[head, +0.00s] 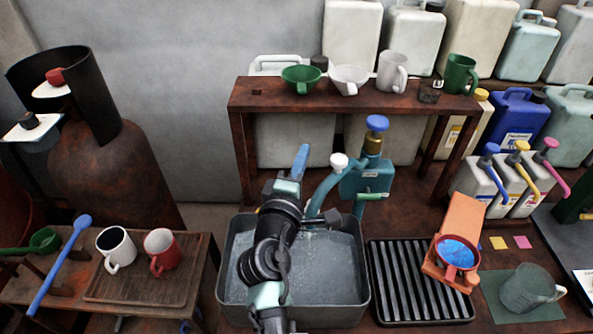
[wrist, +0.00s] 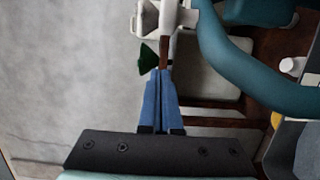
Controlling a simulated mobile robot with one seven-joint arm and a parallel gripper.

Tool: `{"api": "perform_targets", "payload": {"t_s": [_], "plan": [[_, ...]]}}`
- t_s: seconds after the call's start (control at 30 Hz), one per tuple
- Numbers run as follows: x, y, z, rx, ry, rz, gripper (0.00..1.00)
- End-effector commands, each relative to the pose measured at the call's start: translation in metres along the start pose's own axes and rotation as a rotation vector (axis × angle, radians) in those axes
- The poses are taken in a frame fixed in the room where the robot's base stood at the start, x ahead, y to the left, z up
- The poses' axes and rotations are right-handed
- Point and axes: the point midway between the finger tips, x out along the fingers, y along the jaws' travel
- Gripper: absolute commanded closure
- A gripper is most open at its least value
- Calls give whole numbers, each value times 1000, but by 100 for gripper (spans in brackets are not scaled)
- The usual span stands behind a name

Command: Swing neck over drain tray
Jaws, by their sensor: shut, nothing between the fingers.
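The teal curved neck (head: 322,188) runs beside the teal tap body (head: 366,182), with its lower end over the grey water basin (head: 362,262). A white knob (head: 339,161) sits at its upper part. The black ribbed drain tray (head: 400,290) lies right of the basin, and the neck is not over it. My gripper (head: 301,152) is shut and empty, left of the neck and apart from it in the head view. In the wrist view my gripper's blue fingers (wrist: 160,72) are together, and the neck (wrist: 235,65) curves past on the right. My arm hides part of the basin.
A wooden shelf (head: 290,103) with cups stands behind. Pump bottles (head: 480,185) are at right; a wooden tray with two mugs (head: 190,285) is at left.

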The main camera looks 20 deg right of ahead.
Motion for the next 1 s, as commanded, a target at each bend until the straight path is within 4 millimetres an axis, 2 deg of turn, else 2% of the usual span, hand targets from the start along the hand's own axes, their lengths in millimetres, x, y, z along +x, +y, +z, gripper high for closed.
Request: {"api": "perform_targets", "payload": {"t_s": [0.03, 0.07, 0.2, 0.33, 1.0], "plan": [[9, 1, 1, 0, -2, 0, 100], [10, 2, 4, -1, -3, -1, 100], [-1, 3, 25, 0, -2, -2, 100], [-4, 1, 35, 0, -1, -1, 100], [-6, 1, 38, -1, 17, -1, 100]]}}
